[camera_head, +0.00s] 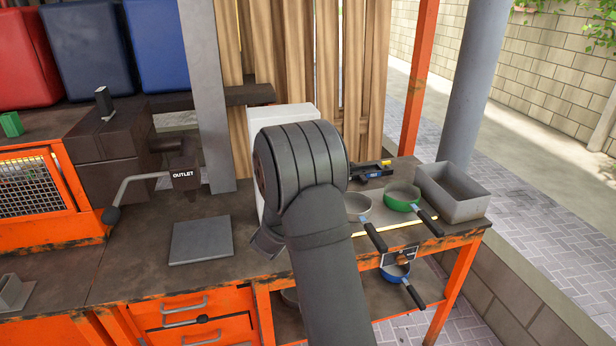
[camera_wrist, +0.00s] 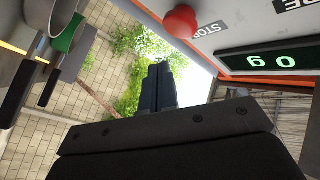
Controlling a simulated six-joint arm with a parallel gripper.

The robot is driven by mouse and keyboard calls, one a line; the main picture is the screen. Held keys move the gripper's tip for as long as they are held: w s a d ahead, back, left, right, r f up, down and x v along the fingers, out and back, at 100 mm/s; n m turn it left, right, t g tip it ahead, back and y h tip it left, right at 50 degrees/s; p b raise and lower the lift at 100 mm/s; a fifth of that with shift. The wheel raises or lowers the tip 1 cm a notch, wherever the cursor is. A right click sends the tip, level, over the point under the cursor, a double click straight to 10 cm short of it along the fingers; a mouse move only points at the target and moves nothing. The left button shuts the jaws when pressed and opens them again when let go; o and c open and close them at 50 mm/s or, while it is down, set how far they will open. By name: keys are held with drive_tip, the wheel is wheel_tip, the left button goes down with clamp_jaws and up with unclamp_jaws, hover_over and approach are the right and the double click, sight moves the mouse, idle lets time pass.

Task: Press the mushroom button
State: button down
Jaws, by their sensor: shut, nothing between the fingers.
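The red mushroom button (camera_wrist: 181,21) shows at the top of the wrist view, on a pale panel beside a STOP label. My gripper (camera_wrist: 160,68) is shut and empty in the wrist view. Its fingertips appear below the button in the picture and apart from it. In the head view my arm covers the middle of the workbench (camera_head: 150,265). It hides most of a white box (camera_head: 285,116), and the button cannot be seen there.
A display (camera_wrist: 270,60) with green characters sits beside the button. A grey plate (camera_head: 201,240) and an OUTLET lever (camera_head: 135,183) are left.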

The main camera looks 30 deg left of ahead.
drive_tip(key=shift+w+a, duration=0.95)
drive_tip(key=shift+w, duration=0.1)
idle(1.4)
drive_tip(key=shift+w+a, duration=0.2)
drive_tip(key=shift+a, duration=0.1)
drive_tip(key=shift+w+a, duration=0.35)
idle(0.7)
idle(0.4)
drive_tip(key=shift+s+d, duration=0.65)
drive_tip(key=shift+s+d, duration=0.1)
drive_tip(key=shift+s+d, duration=1.65)
drive_tip(key=shift+d, duration=0.05)
drive_tip(key=shift+a, duration=0.1)
